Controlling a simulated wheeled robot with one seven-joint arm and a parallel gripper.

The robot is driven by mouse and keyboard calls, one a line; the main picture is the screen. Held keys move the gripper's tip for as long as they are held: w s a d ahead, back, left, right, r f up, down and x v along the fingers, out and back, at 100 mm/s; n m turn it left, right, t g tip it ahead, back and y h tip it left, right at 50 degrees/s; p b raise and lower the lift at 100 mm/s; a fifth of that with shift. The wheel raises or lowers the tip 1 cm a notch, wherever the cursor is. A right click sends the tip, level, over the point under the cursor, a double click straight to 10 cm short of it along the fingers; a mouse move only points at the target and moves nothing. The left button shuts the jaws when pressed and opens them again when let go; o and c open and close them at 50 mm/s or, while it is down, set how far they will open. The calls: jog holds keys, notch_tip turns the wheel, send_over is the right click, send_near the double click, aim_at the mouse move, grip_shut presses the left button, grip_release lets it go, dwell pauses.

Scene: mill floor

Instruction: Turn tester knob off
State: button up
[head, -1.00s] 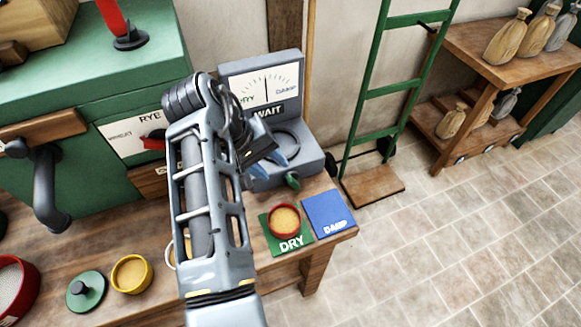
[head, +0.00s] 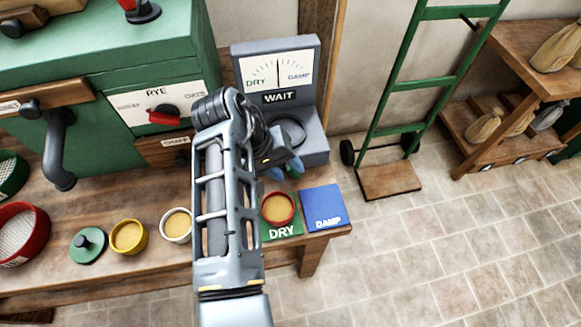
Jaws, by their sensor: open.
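The grey tester (head: 311,104) stands at the back of the wooden bench, with a dial marked DRY and DAMP and a label reading WAIT. The dial's needle points about straight up. My gripper (head: 285,172) is at the front of the tester, its blue fingertips low near the front face, with nothing seen between them.
A red bowl of grain (head: 278,208) sits on the green DRY mat (head: 283,232), close in front of my gripper. The blue DAMP mat (head: 322,208) is bare. White (head: 176,226) and yellow (head: 127,237) bowls stand left of my arm. A green hand truck (head: 390,180) stands right of the bench.

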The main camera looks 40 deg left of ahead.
jog(key=shift+x, duration=1.15)
grip_shut()
